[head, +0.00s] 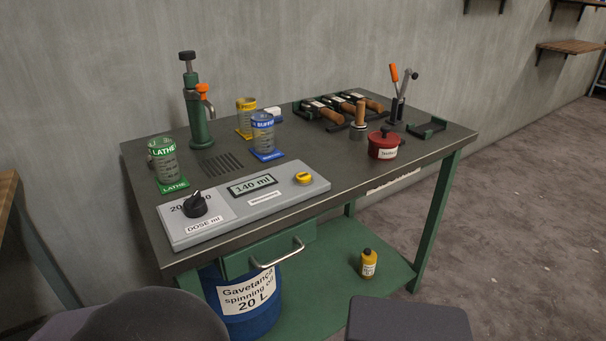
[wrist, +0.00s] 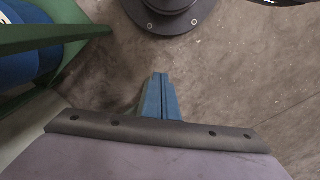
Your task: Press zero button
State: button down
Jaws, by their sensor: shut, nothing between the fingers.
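A grey control box (head: 245,206) lies along the front edge of the workbench. It has a black dose knob (head: 195,204) at its left, a display (head: 252,185) reading 140 ml in the middle, and a round yellow button (head: 303,177) at its right. I cannot read a zero label on the button. My gripper (wrist: 160,80) shows in the wrist view as two blue fingers, shut together and empty, over bare floor. It is away from the box; the head view does not show the fingers.
The bench (head: 300,205) carries a green pump (head: 197,120), labelled cups in green (head: 162,158), blue (head: 263,135) and yellow (head: 245,115), a red pot (head: 383,147) and wooden-handled tools (head: 361,115). A drawer handle (head: 278,254) juts out in front. A blue drum (head: 245,305) and yellow bottle (head: 368,264) stand below.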

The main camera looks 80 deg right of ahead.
jog(key=s+d+r+m+y+p, duration=0.1)
jog(key=s+d+r+m+p, duration=0.45)
jog(key=r+p, duration=0.85)
jog(key=s+d+r+m+y+p, duration=0.1)
jog(key=s+d+r+m+p, duration=0.55)
jog(key=p, duration=1.05)
jog(key=s+d+r+m+y+p, duration=0.2)
jog(key=s+d+r+m+p, duration=0.3)
jog(key=r+p, duration=1)
jog(key=s+d+f+n+h+p, duration=0.15)
jog(key=d+n+h+p, duration=0.45)
jog(key=d, duration=1.3)
jog(key=s+d+r+n+h+b, duration=0.1)
jog(key=d+r+n+h, duration=0.2)
jog(key=d+n, duration=0.3)
jog(key=s+d+r+n+g+h+b, duration=0.1)
jog(key=d+r+n+h, duration=0.3)
jog(key=n, duration=0.8)
jog(key=shift+s+d, duration=0.55)
jog(key=shift+d, duration=0.45)
jog(key=shift+r, duration=0.1)
